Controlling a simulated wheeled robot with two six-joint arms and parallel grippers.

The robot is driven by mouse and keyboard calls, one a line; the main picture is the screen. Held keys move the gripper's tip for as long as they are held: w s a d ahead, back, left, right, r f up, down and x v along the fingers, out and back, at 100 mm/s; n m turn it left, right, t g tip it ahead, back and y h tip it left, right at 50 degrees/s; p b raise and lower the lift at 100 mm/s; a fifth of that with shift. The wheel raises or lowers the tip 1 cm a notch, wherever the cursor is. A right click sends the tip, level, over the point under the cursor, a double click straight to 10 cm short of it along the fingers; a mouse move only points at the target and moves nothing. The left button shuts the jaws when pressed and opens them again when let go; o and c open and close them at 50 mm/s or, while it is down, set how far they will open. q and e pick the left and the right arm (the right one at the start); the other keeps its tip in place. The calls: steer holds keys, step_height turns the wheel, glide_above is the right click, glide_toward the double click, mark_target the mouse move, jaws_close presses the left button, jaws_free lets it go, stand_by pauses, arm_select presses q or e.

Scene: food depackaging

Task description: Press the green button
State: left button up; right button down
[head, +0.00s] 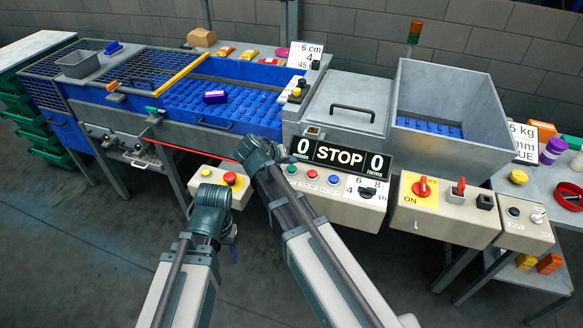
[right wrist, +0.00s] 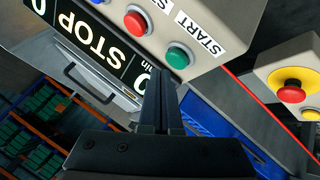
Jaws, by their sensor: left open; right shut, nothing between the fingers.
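The green button (head: 292,169) is at the left end of a row on the light grey control box (head: 345,209) under the STOP display. In the right wrist view, the green button (right wrist: 178,56) sits beside the START label. My right gripper (head: 262,150) is just left of it in the head view, its fingers hardly visible there. In the right wrist view, my right gripper (right wrist: 159,72) is shut and empty, its tips close to the button's lower left; contact cannot be told. My left gripper (head: 231,233) is open, low on the left, its fingers mostly hidden.
A red button (head: 312,174) and a blue button (head: 333,179) stand beside the green one. An emergency stop (head: 230,178) is on a box to the left. The display (head: 340,156) stands above the buttons. A switch box (head: 444,208) is to the right.

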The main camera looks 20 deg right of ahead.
steer(key=shift+f, duration=0.15)
steer(key=shift+f+b, duration=0.3)
steer(key=shift+b, duration=0.1)
